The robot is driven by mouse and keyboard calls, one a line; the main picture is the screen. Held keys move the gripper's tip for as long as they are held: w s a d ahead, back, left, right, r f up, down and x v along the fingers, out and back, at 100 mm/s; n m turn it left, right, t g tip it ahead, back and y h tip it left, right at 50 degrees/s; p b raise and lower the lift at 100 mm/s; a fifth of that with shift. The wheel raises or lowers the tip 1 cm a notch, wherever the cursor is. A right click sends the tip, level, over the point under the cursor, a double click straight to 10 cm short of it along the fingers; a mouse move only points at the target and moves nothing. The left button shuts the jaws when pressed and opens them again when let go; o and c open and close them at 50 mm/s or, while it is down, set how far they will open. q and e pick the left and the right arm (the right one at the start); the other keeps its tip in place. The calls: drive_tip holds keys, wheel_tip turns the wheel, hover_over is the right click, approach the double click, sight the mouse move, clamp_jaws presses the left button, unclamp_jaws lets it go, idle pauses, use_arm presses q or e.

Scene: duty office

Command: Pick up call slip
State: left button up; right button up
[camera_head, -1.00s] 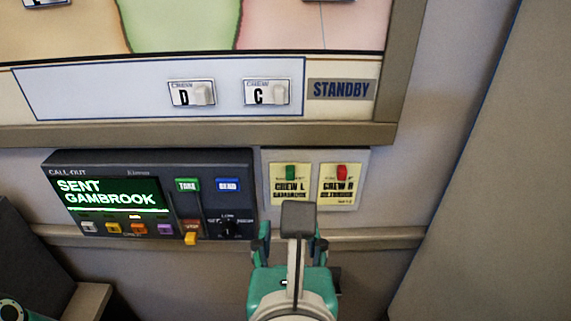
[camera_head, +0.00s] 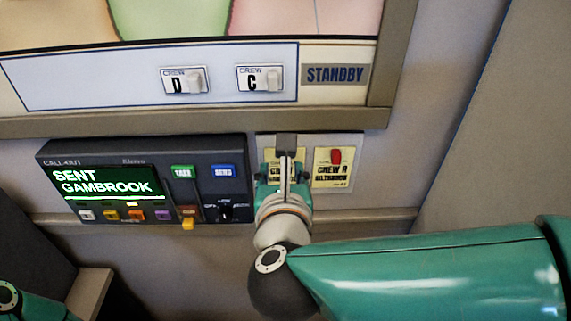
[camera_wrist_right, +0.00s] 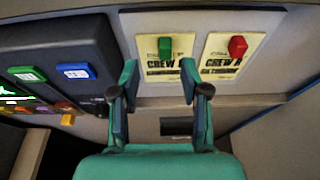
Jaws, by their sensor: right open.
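Two yellow call slips hang side by side on a pale panel on the wall. The left slip, headed CREW with a green tab (camera_wrist_right: 165,47), shows in the right wrist view (camera_wrist_right: 150,68). The right slip (camera_head: 332,168), marked CREW R, has a red tab (camera_head: 336,157). My right gripper (camera_head: 283,172) is in front of the left slip and hides much of it in the head view. In the right wrist view its two fingers (camera_wrist_right: 159,80) are apart, with the lower part of the left slip between them and nothing held. My left gripper is out of view.
The dark call-out console (camera_head: 110,190), reading SENT GAMBROOK, is mounted just left of the slips. Above is a board with crew tags D (camera_head: 184,80) and C (camera_head: 260,79) and a STANDBY label (camera_head: 335,74). A large grey-brown surface (camera_head: 510,150) stands at the right.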

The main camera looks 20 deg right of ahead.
drive_tip(key=x, duration=0.2)
drive_tip(key=p+x, duration=0.1)
drive_tip(key=x, duration=0.1)
drive_tip(key=shift+w+d, duration=0.25)
drive_tip(key=shift+d, duration=0.2)
drive_tip(key=shift+s, duration=0.1)
clamp_jaws()
